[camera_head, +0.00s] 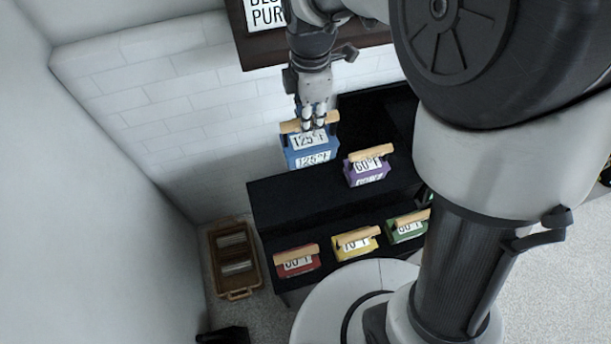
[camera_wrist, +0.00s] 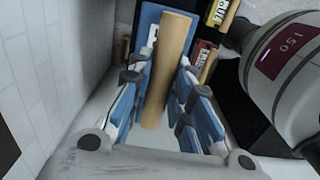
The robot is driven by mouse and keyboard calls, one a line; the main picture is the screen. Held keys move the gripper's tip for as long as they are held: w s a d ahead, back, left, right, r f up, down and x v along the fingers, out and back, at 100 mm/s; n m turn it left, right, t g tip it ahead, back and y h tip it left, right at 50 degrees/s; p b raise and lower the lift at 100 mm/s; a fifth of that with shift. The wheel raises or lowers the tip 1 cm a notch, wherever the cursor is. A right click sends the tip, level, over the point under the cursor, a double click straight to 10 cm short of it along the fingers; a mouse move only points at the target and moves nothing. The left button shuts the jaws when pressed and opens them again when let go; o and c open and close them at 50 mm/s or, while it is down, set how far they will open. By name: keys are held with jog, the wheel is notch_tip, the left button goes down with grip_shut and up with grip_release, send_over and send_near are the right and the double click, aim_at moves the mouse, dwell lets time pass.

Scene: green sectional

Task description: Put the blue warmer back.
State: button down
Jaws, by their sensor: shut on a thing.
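The blue warmer (camera_head: 311,152) is a blue box labelled 125°F with a wooden handle on top. It is at the upper left of the black stepped stand (camera_head: 290,200) in the head view. My gripper (camera_head: 313,122) is above it, with its fingers shut on the handle. In the wrist view the wooden handle (camera_wrist: 165,75) lies between the fingers, and part of the blue box (camera_wrist: 150,22) shows behind it. I cannot tell whether the warmer's base touches the stand or hangs above it.
A purple 60°F warmer (camera_head: 367,168) stands close on the right. Red (camera_head: 297,262), yellow (camera_head: 356,243) and green (camera_head: 408,228) warmers stand on the lower step. A brown tray (camera_head: 236,258) is on the floor at left. A white brick wall (camera_head: 190,90) is close behind and left.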

notch_tip(320, 180, down, 19)
jog(key=b, duration=0.5)
jog(key=shift+f, duration=0.15)
jog(key=c, duration=1.5)
grip_release()
jog(key=shift+o, duration=0.2)
